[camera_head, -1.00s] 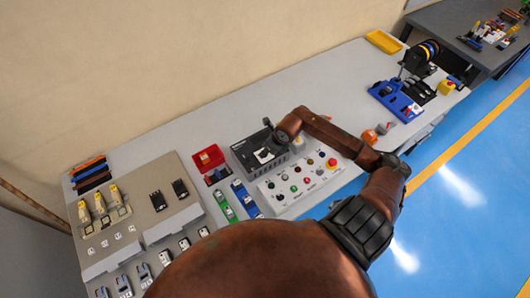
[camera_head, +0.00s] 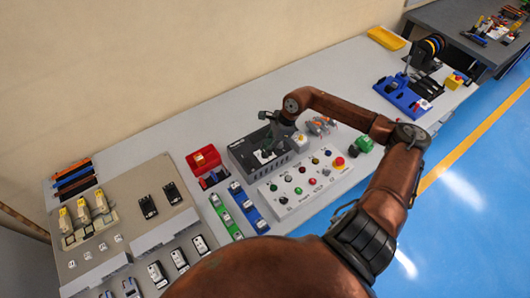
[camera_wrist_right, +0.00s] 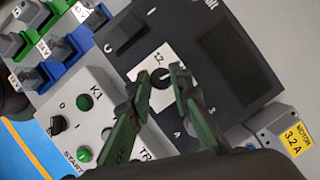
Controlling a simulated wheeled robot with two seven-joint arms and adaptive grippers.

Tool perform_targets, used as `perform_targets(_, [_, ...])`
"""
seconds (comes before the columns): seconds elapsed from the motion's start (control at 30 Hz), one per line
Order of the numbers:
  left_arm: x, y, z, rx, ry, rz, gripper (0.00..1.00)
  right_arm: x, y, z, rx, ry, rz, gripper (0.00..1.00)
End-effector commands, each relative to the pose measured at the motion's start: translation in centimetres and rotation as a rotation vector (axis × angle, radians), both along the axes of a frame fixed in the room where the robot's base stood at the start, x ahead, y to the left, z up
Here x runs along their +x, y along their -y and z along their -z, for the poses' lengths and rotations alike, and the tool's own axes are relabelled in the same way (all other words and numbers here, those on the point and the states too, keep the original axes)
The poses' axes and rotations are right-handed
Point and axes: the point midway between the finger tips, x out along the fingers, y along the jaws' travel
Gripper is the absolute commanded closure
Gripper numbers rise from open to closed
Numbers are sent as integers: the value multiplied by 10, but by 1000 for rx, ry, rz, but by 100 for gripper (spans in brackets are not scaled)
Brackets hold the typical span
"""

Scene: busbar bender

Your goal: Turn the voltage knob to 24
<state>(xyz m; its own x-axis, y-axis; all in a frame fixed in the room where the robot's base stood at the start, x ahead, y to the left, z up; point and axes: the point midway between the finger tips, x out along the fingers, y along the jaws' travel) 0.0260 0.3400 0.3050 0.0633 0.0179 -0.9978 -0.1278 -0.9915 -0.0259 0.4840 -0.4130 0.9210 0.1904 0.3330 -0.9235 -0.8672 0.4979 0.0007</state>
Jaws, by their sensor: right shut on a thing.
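The voltage knob (camera_wrist_right: 158,83) is a small dark round knob on a white dial plate (camera_wrist_right: 142,66) marked 12, with more small marks around it. It sits on the dark power supply box (camera_wrist_right: 225,50), which also shows in the head view (camera_head: 240,160). My right gripper (camera_wrist_right: 163,77) has its two green fingers on either side of the knob and is shut on it. The fingers partly cover the knob, and its pointer is hard to read. In the head view the right gripper (camera_head: 269,146) is over the box. My left gripper is not in view.
A light control panel (camera_head: 300,185) with coloured buttons and an emergency stop is in front of the box. A red bin (camera_head: 203,158) and green and blue terminal blocks (camera_head: 245,205) are to its left. A grey motor block (camera_wrist_right: 280,128) is close to the box.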

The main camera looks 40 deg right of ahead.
Motion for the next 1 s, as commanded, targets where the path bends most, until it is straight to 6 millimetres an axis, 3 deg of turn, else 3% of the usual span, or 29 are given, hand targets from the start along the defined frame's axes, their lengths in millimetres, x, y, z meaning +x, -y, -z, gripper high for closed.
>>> perform_targets(0.3, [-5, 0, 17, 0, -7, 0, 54, 1, 2, 1, -3, 1, -123, 100])
perform_targets(0.87, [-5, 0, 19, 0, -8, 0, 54, 1, 2, -1, -3, 2, -148, 100])
perform_targets(0.9, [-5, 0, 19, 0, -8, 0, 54, 1, 2, -1, -3, 2, -148, 79])
perform_targets(1.0, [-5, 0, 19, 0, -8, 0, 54, 1, 1, 0, -3, 1, -149, 72])
